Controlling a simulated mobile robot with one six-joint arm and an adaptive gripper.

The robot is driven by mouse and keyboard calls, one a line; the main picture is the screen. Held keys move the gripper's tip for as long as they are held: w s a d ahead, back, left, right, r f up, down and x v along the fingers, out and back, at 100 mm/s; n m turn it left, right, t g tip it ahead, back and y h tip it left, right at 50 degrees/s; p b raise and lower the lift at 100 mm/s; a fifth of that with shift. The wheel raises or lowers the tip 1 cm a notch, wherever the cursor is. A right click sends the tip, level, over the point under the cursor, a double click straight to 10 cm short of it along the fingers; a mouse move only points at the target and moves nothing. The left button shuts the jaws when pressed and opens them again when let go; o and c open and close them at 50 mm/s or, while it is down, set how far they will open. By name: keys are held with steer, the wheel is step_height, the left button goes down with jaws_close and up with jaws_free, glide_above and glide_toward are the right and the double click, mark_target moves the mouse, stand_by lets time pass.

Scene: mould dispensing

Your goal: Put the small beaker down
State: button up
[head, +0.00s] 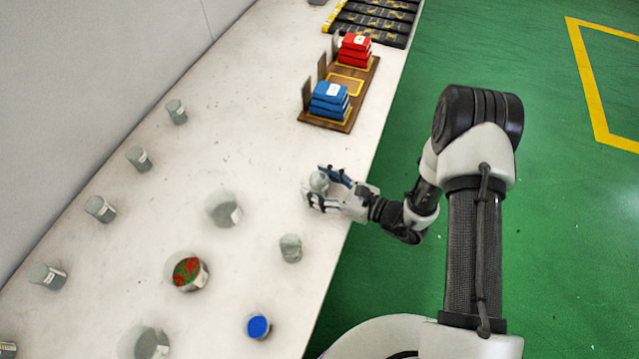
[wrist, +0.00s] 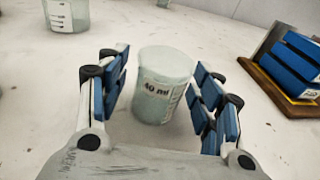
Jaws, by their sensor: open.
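The small beaker (wrist: 160,88) is pale, translucent and marked "40 ml" in the wrist view. It stands upright on the white table (wrist: 45,100), between the two blue-padded fingers of my gripper (wrist: 162,100). The fingers are open, with a visible gap on each side of the beaker. In the head view the beaker (head: 319,182) shows between the fingers of my gripper (head: 328,186), near the table's right edge. The fingers hide part of it there.
A wooden rack (head: 318,122) with blue boxes (head: 329,100) and red boxes (head: 354,48) stands behind my gripper.

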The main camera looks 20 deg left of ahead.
steer(key=shift+r, duration=0.1)
steer(key=shift+d+r, duration=0.1)
steer(key=shift+r, duration=0.1)
steer(key=p+v, duration=0.3)
steer(key=v, duration=0.9)
steer(key=s+r+n+g+h, duration=0.2)
steer(key=s+r+n+g, duration=0.3)
steer(key=r, duration=0.4)
steer(key=s+r+n+g+h, duration=0.2)
steer(key=s+r+n, duration=0.1)
steer(key=r+n, duration=0.45)
steer(key=s+d+r+n+t+h, duration=0.3)
steer(key=s+d+r+n+h, duration=0.1)
steer(key=d+r+h, duration=0.1)
steer(key=s+d+r+n+t+h, duration=0.4)
steer(key=d+r, duration=0.4)
steer(key=d, duration=0.2)
steer(key=s+h, duration=0.1)
steer(key=h, duration=0.1)
steer(key=shift+d+t+h, duration=0.25)
steer(key=shift+t+h, duration=0.05)
steer(key=shift+n, duration=0.25)
